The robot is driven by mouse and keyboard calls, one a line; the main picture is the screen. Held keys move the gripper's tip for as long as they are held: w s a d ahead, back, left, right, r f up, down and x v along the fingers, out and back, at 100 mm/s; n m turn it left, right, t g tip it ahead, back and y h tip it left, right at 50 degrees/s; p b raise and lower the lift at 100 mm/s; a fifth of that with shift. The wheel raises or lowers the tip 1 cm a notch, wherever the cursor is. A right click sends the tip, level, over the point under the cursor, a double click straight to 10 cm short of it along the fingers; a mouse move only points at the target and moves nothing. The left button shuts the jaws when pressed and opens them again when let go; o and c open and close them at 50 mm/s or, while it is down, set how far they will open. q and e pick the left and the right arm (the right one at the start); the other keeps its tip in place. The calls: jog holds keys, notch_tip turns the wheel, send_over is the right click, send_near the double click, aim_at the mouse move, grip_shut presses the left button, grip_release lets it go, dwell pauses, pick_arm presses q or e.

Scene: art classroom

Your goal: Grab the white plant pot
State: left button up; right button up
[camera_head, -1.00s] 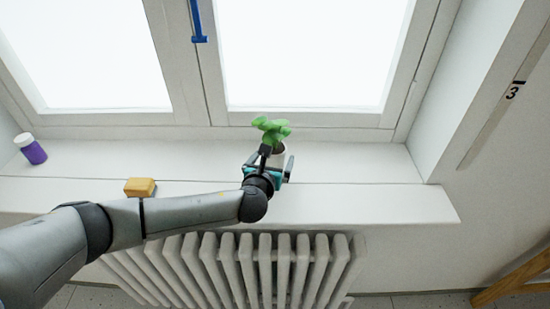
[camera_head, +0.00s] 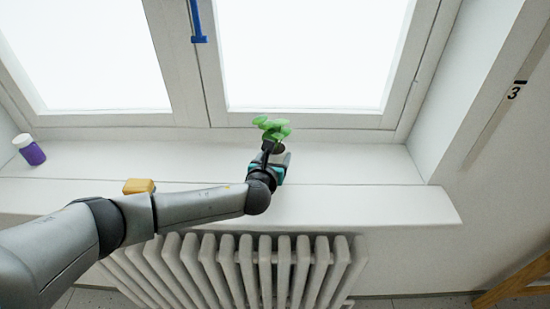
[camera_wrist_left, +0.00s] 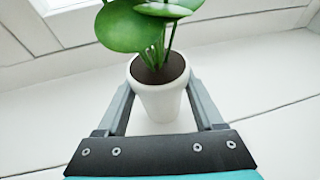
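The white plant pot (camera_wrist_left: 160,102) stands upright in the left wrist view, with dark soil and a green round-leaved plant (camera_wrist_left: 140,25). In the head view the plant (camera_head: 272,128) shows above my left gripper (camera_head: 277,155), and the pot is mostly hidden behind the gripper at the windowsill. In the left wrist view one finger lies along each side of the pot, and both appear to touch it near the rim. My left gripper is shut on the pot. My right gripper is not in view.
The white windowsill (camera_head: 350,205) is clear to the right of the pot. A yellow block (camera_head: 138,186) lies near my left forearm, and a purple jar with a white lid (camera_head: 31,151) stands at the far left. A radiator (camera_head: 250,265) is below the sill; window frames rise behind.

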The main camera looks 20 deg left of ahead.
pick_arm(q)
jog(key=shift+r, duration=0.1)
grip_shut()
jog(key=shift+r, duration=0.15)
